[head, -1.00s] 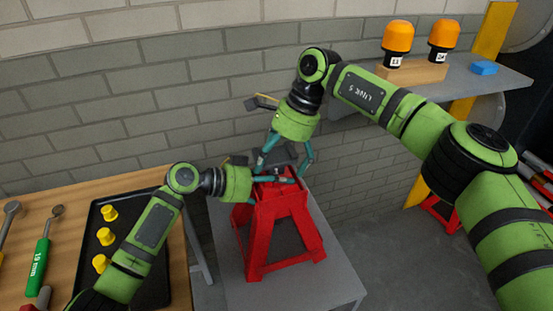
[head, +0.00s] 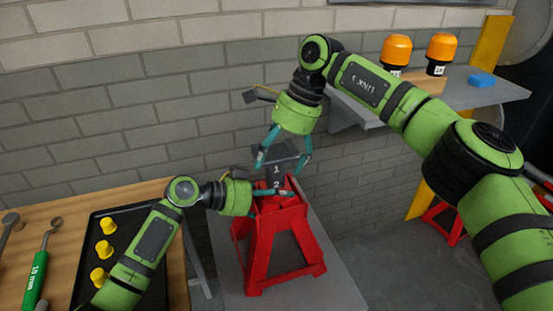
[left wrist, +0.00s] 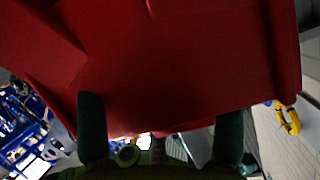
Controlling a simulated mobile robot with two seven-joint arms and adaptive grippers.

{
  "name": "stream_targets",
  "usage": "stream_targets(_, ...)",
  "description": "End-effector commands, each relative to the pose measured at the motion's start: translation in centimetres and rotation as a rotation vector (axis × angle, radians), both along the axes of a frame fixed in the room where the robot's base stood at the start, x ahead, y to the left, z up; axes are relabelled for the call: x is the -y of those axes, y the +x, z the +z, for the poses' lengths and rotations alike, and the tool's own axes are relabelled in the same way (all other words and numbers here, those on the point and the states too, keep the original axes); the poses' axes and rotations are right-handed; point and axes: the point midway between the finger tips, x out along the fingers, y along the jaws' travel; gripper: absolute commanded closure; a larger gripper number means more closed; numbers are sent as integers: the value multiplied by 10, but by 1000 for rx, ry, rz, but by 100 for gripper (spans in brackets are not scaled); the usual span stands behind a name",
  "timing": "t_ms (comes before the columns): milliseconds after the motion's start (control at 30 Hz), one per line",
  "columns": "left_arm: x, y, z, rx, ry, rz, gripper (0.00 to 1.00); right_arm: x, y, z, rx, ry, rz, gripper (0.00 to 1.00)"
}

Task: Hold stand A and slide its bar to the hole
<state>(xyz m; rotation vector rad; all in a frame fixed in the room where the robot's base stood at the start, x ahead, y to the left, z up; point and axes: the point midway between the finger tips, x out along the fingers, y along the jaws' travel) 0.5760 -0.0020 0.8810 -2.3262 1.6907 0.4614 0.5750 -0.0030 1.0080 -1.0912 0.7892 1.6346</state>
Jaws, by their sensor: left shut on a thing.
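Stand A (head: 268,250) is a red jack stand upright on a grey surface. My left gripper (head: 270,198) is shut on the stand's top part from the left. In the left wrist view the red stand (left wrist: 170,70) fills the upper picture above the two dark fingers (left wrist: 160,130). My right gripper (head: 283,161) points down from above, its teal fingers at both sides of the bar's flat head, seemingly gripping it. The hole in the bar is hard to make out.
A workbench at the left bears a black tray (head: 160,272) with several yellow pieces and a green-handled tool (head: 36,278). A grey shelf (head: 460,95) at the upper right holds two orange-topped items and a blue block (head: 481,80). A brick wall stands behind.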

Motion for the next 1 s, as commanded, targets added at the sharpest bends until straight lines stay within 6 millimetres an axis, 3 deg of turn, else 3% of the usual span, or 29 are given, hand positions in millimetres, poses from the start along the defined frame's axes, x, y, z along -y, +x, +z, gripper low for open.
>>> stream_targets(467, 0, -1, -3, -5, 4, -2, 91, 3, 1, 5, 0, -3, -1, 0)
stream_targets(567, 0, -1, -3, -5, 4, -2, 91, 8, 3, 18, 2, -3, 0, 0)
stream_targets(800, 0, -1, -3, -6, 4, -2, 91, 27, 9, 70, 3, -1, -3, 0)
stream_targets(1000, 0, -1, -3, -5, 5, -2, 91, 37, 13, 95, 0, -3, -2, 0)
